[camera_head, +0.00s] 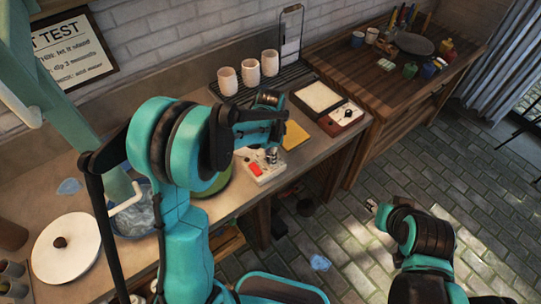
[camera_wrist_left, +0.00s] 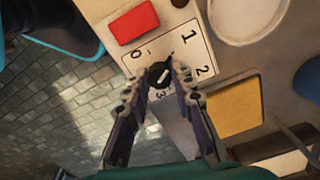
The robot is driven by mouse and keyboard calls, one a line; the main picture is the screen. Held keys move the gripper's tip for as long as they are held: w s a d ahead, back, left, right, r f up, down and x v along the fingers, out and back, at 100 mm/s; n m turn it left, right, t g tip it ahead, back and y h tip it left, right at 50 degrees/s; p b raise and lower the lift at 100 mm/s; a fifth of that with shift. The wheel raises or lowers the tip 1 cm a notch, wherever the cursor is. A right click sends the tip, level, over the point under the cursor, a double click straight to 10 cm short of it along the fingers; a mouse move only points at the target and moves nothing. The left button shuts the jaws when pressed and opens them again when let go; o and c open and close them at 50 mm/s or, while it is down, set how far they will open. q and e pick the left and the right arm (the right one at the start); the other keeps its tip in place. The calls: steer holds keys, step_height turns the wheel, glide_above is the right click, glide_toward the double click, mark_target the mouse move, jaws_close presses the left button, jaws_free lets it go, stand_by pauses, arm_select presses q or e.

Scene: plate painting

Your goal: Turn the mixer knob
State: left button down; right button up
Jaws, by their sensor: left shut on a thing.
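The mixer control box (camera_head: 264,176) is white with a red button and sits near the front edge of the workbench. In the left wrist view its face (camera_wrist_left: 196,28) carries the numbers 0, 1, 2 and 3 around a dark knob (camera_wrist_left: 160,75) with a light mark, beside the red button (camera_wrist_left: 133,22). My left gripper (camera_head: 273,154) is at the knob from above. In the left wrist view its fingertips (camera_wrist_left: 163,72) are closed on the knob's sides. Which number the mark points to is hard to tell. My right gripper (camera_head: 371,206) is over the floor, away from the bench; its jaws are too small to read.
A yellow sponge-like square (camera_head: 294,135) lies behind the box. Several cups (camera_head: 250,73) stand on a dark rack. A red-brown device (camera_head: 341,118) is at the bench's right end. A basin (camera_head: 136,222) and a white lid (camera_head: 66,249) are at left.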

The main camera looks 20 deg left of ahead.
stand_by(0.3)
arm_select(q)
steer(key=c, duration=1.3)
jaws_free()
step_height(320, 180, up, 12)
steer(key=s+n+t, duration=0.2)
steer(key=s+n, duration=0.1)
steer(key=s, duration=0.2)
steer(key=s+a+r+n+t, duration=0.1)
steer(key=s+n+t, duration=0.1)
steer(key=s+n, duration=0.2)
steer(key=s+a+n+t, duration=0.1)
steer(key=s+n+t, duration=0.2)
steer(key=s, duration=0.5)
steer(key=shift+s+a+r+n, duration=0.1)
steer(key=shift+a+r+n, duration=0.15)
steer(key=shift+r+n, duration=0.1)
